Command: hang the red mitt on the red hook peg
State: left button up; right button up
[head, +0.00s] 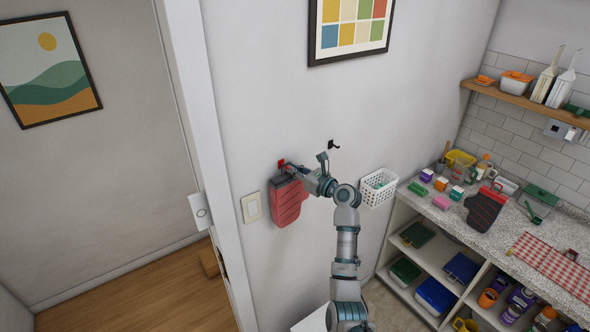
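The red mitt (288,204) hangs upright along the wall, its dark cuff at the top. The red hook peg (281,162) is on the wall just above the cuff. My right gripper (292,172) is at the top of the mitt, beside and slightly below the peg. Its fingertips are small and partly hidden against the cuff, so I cannot tell whether they grip it. I also cannot tell whether the mitt's loop is around the peg. My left gripper is not in view.
A black hook peg (333,145) is on the wall to the right. A light switch (251,207) is left of the red mitt.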

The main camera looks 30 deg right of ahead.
jog(key=o, duration=0.5)
jog(key=shift+w+a+f, duration=0.1)
jog(key=shift+a+f, duration=0.1)
jog(key=shift+a, duration=0.1)
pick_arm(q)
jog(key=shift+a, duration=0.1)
pick_arm(e)
jog(key=shift+a+r, duration=0.1)
jog(key=shift+d+r, duration=0.1)
jog(key=shift+d, duration=0.1)
jog(key=v, duration=1.1)
jog(key=shift+s+d, duration=0.15)
jog(key=shift+s, duration=0.1)
jog(key=shift+f, duration=0.25)
